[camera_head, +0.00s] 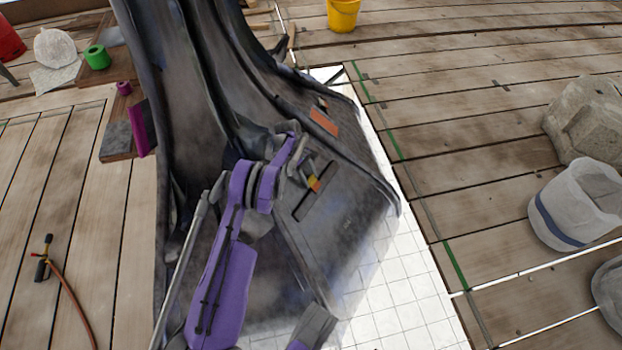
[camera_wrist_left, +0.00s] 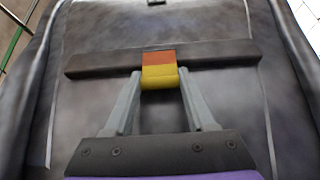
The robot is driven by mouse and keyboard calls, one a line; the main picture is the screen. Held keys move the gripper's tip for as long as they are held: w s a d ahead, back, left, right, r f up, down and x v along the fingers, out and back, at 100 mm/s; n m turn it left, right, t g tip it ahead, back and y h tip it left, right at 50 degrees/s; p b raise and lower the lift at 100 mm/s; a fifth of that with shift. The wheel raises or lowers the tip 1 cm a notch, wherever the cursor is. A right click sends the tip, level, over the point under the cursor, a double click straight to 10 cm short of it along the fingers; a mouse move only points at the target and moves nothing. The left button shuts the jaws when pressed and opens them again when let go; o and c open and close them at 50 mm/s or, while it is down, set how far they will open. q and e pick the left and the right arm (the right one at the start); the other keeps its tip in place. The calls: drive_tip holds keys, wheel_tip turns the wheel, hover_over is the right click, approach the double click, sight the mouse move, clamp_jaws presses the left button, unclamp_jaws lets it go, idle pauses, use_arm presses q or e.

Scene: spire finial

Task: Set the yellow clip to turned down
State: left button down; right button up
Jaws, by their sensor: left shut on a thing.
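The yellow clip (camera_wrist_left: 160,80) sits at the middle of a dark bar (camera_wrist_left: 215,55) on the grey panel of the spire piece. Its upper part is orange and its lower part is yellow. In the head view the clip (camera_head: 314,184) shows small, beside my left gripper's tip. My left gripper (camera_wrist_left: 161,82) is shut on the clip, with one grey finger at each side of its yellow part. In the head view my left gripper (camera_head: 306,172) reaches the panel from the left and partly covers the bar's surroundings. My right gripper does not show.
The large dark spire piece (camera_head: 350,235) stands on a white tiled sheet (camera_head: 410,300). An orange patch (camera_head: 323,122) lies higher on it. A yellow bucket (camera_head: 343,14), a stone block (camera_head: 588,120) and a white bag (camera_head: 572,205) stand on the planks. A torch with a hose (camera_head: 42,262) lies left.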

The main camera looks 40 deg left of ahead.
use_arm(q)
drive_tip(key=shift+c, duration=1.1)
unclamp_jaws()
drive_tip(key=p+v, duration=0.2)
drive_tip(key=v, duration=0.9)
drive_tip(key=shift+f, duration=0.1)
